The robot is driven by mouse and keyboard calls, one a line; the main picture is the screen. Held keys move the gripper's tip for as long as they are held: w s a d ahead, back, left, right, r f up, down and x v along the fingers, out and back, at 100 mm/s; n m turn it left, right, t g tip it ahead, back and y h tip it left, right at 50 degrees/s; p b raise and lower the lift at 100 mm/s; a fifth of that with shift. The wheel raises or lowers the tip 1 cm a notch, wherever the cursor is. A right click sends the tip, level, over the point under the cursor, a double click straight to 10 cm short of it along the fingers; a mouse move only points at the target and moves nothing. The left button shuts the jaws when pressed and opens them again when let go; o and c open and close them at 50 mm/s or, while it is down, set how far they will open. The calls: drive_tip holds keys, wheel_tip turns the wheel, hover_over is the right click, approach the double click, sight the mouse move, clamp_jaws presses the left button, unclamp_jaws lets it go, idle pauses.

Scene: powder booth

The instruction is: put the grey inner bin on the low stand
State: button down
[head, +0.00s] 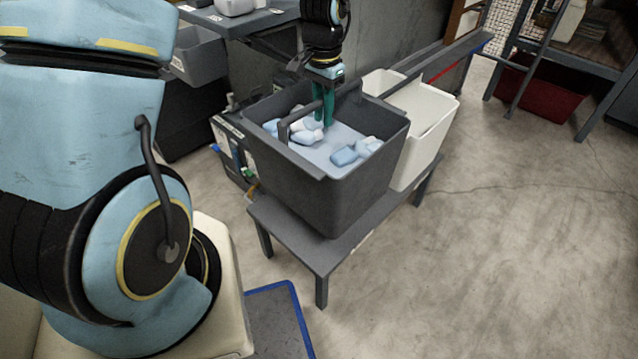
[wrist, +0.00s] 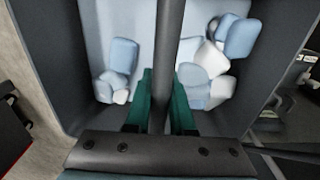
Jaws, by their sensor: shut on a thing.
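The grey inner bin (head: 345,195) is a dark, open-topped tub with a bar handle across its top. It is upright over the low stand (head: 318,258), a grey table with short legs; I cannot tell whether its base touches the top. Several light blue and white rounded pieces lie inside it. My gripper (head: 324,112) comes from above, its green fingers shut on the bin's handle. In the wrist view the handle bar (wrist: 168,60) runs between the fingertips (wrist: 163,105), with the bin's dark wall (wrist: 275,45) on the right.
A white bin (head: 425,115) stands right behind the grey one, close beside it. A grey wall and dark bench (head: 250,25) are behind. A blue-edged mat (head: 280,320) lies at front left. A red bin (head: 540,90) sits under a rack at far right. The floor at right is clear.

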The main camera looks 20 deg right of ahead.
sight(322, 147)
wheel_tip(322, 147, down, 9)
drive_tip(key=shift+f+b, duration=0.15)
drive_tip(key=shift+b, duration=0.5)
drive_tip(key=shift+f, duration=0.1)
drive_tip(key=c, duration=0.8)
unclamp_jaws()
drive_tip(key=shift+o, duration=0.2)
wheel_tip(322, 147, up, 12)
drive_tip(key=shift+r+p, duration=0.1)
drive_tip(key=shift+p, duration=0.8)
drive_tip(key=s+a+r+n, duration=0.1)
drive_tip(key=a+r+n, duration=0.1)
drive_tip(key=a, duration=0.7)
drive_tip(key=s+a+r+n+t, duration=0.1)
drive_tip(key=s+a+r+n, duration=0.1)
drive_tip(key=a+n, duration=0.3)
drive_tip(key=s+a+r+n, duration=0.2)
drive_tip(key=a+n, duration=0.2)
drive_tip(key=a, duration=0.9)
drive_tip(key=shift+a+r+t, duration=0.25)
drive_tip(key=shift+a+t, duration=0.05)
